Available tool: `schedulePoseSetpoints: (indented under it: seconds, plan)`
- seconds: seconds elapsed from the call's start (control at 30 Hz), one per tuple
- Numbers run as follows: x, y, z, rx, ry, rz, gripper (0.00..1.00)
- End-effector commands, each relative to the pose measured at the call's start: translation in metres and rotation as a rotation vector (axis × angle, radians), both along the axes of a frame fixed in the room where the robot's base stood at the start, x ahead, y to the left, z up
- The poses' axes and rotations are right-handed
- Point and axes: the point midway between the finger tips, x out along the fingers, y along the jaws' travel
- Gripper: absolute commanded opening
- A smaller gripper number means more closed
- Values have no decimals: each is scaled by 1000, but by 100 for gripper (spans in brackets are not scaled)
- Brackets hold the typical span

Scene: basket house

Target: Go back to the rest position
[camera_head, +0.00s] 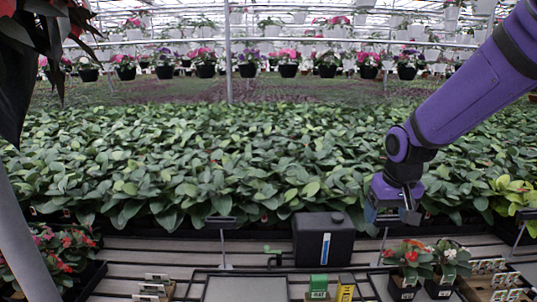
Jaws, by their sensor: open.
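My gripper (397,217) hangs from my purple arm at the right of the head view and points down. It is open, and no object shows between its fingers. It is above the slatted bench (150,257), to the right of a black container (311,240) and apart from it. The fingertips are small and dark in the view.
A grey tray (245,290) lies at the front of the bench, with a green box (318,286) and a yellow box (346,289) beside it. Thin posts with dark tops (221,222) stand nearby. Dense leafy plants (230,160) fill the area behind. Red-flowered plants (66,243) stand at left.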

Motion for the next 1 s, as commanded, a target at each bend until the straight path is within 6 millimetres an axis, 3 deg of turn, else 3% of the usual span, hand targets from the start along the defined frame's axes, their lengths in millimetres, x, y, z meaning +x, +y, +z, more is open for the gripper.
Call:
schedulePoseSetpoints:
  seconds: [0.03,0.2,0.5,0.8,1.0]
  plan:
    - [-10,-3,16,0,-22,-1,76]
    - [-46,-11,55,0,-71,-2,76]
    - [-116,-23,107,2,-159,-4,76]
    - [-188,-31,134,5,-242,1,76]
    - [-215,-33,139,8,-272,2,76]
